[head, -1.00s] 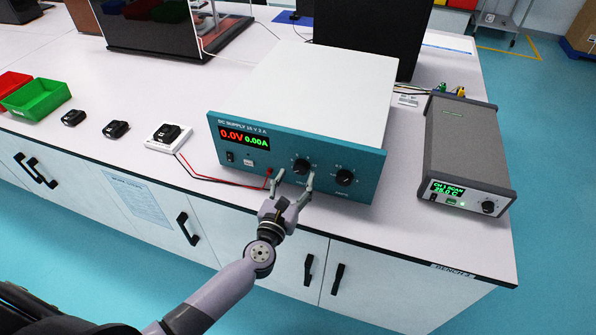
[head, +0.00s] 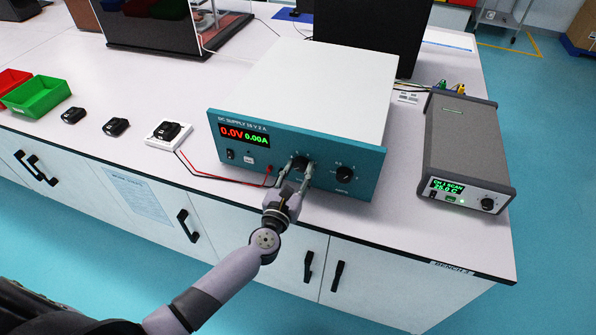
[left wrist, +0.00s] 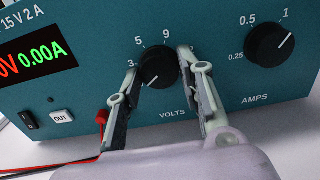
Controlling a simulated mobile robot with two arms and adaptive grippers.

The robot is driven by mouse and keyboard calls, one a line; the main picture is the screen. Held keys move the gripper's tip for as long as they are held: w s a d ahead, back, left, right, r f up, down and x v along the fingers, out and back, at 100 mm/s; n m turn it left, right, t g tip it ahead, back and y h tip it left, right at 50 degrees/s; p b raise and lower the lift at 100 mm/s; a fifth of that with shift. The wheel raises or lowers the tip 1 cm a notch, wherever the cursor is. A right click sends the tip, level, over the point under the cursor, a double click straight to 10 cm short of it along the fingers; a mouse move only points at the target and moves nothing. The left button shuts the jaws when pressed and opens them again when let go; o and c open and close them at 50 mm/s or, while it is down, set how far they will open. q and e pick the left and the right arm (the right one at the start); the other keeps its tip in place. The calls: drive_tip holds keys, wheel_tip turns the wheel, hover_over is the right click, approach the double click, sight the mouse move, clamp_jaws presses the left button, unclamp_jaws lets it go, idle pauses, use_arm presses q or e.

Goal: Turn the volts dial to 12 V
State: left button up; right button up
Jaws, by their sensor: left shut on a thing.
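The volts dial (head: 300,162) is a black round knob on the teal front of the DC supply (head: 330,95). In the left wrist view the volts dial (left wrist: 158,67) has a white pointer mark toward its lower left. The labels 3, 5 and 9 show around it; a label farther right is partly covered by a finger. My left gripper (head: 298,172) is shut on the dial, one finger on each side; in the left wrist view the fingertips (left wrist: 157,65) flank it. The display (head: 244,136) reads 0.0V and 0.00A. My right gripper is not in view.
The amps dial (left wrist: 272,45) is close to the right of the gripper. The rocker switch (left wrist: 28,120), OUT button (left wrist: 61,116) and red lead plug (left wrist: 102,117) are to the left. A grey scanner box (head: 462,150) stands to the right on the bench.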

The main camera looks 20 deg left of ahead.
use_arm(q)
drive_tip(key=c, duration=0.4)
